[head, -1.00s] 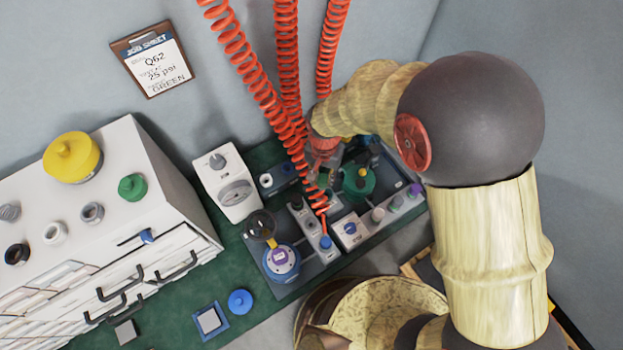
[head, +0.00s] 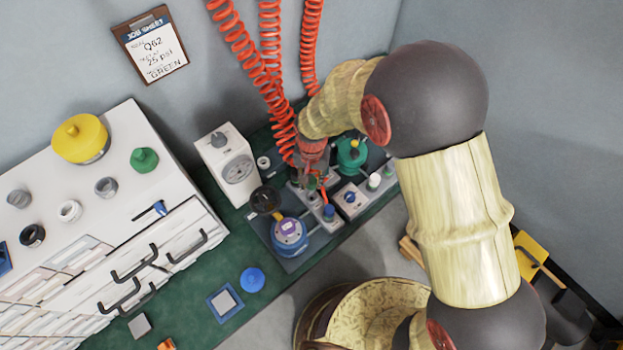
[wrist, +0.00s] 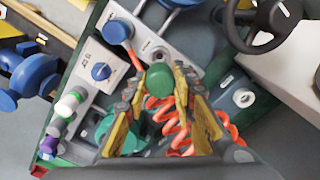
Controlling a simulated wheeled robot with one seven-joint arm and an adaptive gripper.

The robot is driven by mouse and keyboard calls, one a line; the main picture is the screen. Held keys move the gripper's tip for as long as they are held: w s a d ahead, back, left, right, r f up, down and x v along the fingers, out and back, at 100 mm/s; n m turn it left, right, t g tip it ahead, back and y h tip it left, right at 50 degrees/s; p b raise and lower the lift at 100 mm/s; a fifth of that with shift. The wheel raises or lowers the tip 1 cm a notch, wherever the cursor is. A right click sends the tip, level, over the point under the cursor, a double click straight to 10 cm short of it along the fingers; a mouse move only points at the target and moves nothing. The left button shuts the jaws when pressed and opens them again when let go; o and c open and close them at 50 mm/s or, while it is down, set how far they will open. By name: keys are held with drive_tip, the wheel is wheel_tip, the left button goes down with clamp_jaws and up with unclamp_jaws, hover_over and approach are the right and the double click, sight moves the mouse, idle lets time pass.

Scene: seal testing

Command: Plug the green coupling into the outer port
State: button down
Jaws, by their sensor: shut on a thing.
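My gripper (wrist: 155,108) is shut on the green coupling (wrist: 159,80), which sits between its yellow fingers in the wrist view. An orange coiled hose (wrist: 177,130) runs behind the fingers. A grey port block (wrist: 140,42) lies beyond the coupling, with a dark round port (wrist: 159,54) close to the coupling's tip. A blue coupling (wrist: 118,31) sits at the block's far end. The coupling appears apart from the port, but the gap is hard to judge. In the head view my gripper (head: 312,170) is over the block, and the coupling is mostly hidden.
A blue-based device with a black handwheel (head: 289,237) stands left of the block. A box with a blue knob (head: 349,197) stands to its right. A green round fitting (head: 351,155) is behind. Red coiled hoses (head: 273,50) hang close to my gripper. A gauge box (head: 227,168) stands left.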

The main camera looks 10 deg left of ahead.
drive_tip(key=shift+w+f+b, duration=0.1)
drive_tip(key=shift+f+b, duration=1.3)
drive_tip(key=shift+f, duration=0.65)
drive_tip(key=shift+p, duration=0.35)
drive_tip(key=shift+f+b, duration=0.65)
drive_tip(key=shift+f, duration=0.8)
drive_tip(key=c, duration=1.5)
unclamp_jaws()
drive_tip(key=shift+o, duration=0.5)
wheel_tip(320, 180, up, 12)
drive_tip(key=shift+r, duration=0.1)
